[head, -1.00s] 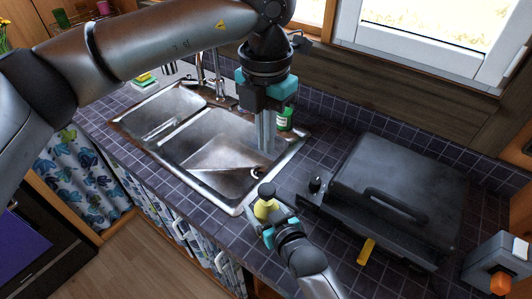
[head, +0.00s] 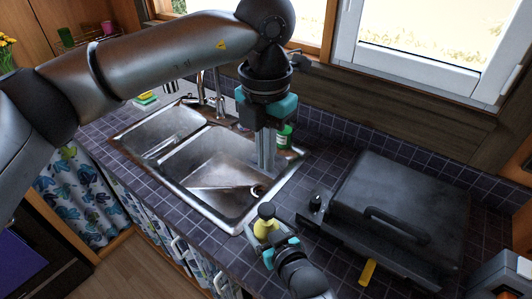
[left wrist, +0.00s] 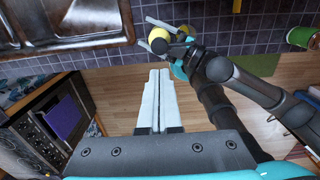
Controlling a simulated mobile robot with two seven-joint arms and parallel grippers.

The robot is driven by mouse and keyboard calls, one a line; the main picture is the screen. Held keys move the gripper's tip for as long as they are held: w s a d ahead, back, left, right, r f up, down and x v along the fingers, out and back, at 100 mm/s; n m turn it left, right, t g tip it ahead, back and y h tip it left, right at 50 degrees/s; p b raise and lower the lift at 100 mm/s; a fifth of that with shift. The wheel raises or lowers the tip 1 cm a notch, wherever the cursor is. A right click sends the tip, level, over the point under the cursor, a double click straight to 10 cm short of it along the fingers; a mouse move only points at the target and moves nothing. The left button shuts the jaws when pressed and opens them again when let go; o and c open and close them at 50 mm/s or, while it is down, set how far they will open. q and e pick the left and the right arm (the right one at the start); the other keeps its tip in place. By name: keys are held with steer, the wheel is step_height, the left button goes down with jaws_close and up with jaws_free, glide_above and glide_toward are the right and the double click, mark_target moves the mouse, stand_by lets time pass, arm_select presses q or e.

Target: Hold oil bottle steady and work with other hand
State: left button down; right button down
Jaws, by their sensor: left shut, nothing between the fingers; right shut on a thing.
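The oil bottle (head: 265,227) is yellow with a dark cap and stands about upright by the sink's front right corner. It also shows from above in the left wrist view (left wrist: 159,33). My right gripper (head: 272,243) is shut on it from the front. Whether its base touches the counter is hidden. My left gripper (head: 265,172) is shut and empty, pointing down above the right sink basin, behind the bottle in the head view. Its two fingers lie together in the left wrist view (left wrist: 158,75), with the bottle beyond their tips.
A steel double sink (head: 225,212) is set in the dark tiled counter (head: 315,155). A black grill with a lid (head: 395,205) stands to the right, with a yellow object (head: 367,271) at its front. A green bottle (head: 284,139) stands behind the sink. A grey appliance (head: 500,278) is at far right.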

mark_target(266, 209)
arm_select(q)
steer(key=shift+a+r, duration=0.1)
steer(key=shift+r, duration=0.75)
step_height(266, 209, down, 14)
steer(key=shift+f, duration=0.1)
stand_by(0.4)
